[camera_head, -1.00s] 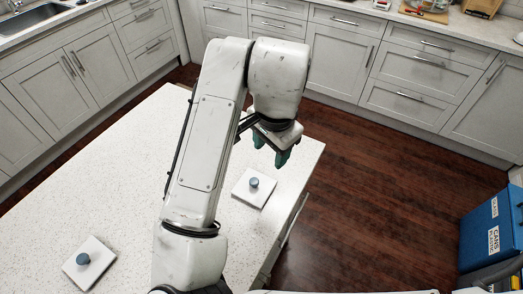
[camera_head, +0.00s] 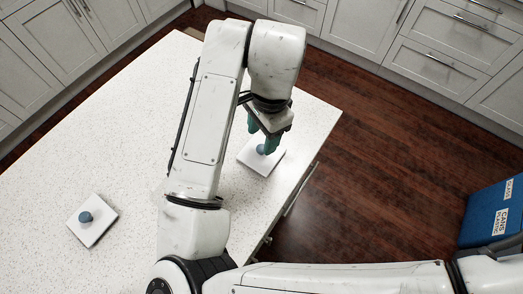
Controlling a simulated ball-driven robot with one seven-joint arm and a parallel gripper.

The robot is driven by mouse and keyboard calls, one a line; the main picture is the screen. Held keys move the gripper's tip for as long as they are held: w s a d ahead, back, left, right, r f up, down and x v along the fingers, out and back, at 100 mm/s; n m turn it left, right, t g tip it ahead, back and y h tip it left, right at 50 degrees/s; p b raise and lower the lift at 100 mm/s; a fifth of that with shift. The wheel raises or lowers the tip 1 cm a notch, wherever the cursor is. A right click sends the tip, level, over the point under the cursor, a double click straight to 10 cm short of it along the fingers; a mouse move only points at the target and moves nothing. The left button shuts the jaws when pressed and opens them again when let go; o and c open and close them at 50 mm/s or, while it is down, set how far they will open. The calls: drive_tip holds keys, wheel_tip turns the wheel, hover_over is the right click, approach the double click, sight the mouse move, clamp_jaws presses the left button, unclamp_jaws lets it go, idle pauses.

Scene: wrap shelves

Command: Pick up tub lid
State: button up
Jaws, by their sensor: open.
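Two square white lids with round blue knobs lie on the white speckled countertop (camera_head: 110,130). One lid (camera_head: 257,163) lies near the counter's right edge, under my gripper. The other lid (camera_head: 98,232) lies at the lower left, clear of the arm. I cannot tell which of them the task means. My gripper (camera_head: 262,143) points down with its green fingers at the knob of the right lid. The fingers are open, and one partly hides that knob. I cannot tell whether they touch it.
Grey cabinets and drawers (camera_head: 440,60) line the back wall. A blue recycling bin (camera_head: 490,213) stands on the dark wooden floor (camera_head: 370,150) at the right.

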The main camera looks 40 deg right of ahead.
sight(261, 148)
wheel_tip(261, 148, down, 4)
drive_tip(key=shift+a+f+p, duration=0.1)
drive_tip(key=shift+a+p, duration=0.05)
drive_tip(key=shift+p, duration=0.2)
drive_tip(key=shift+c, duration=0.2)
clamp_jaws()
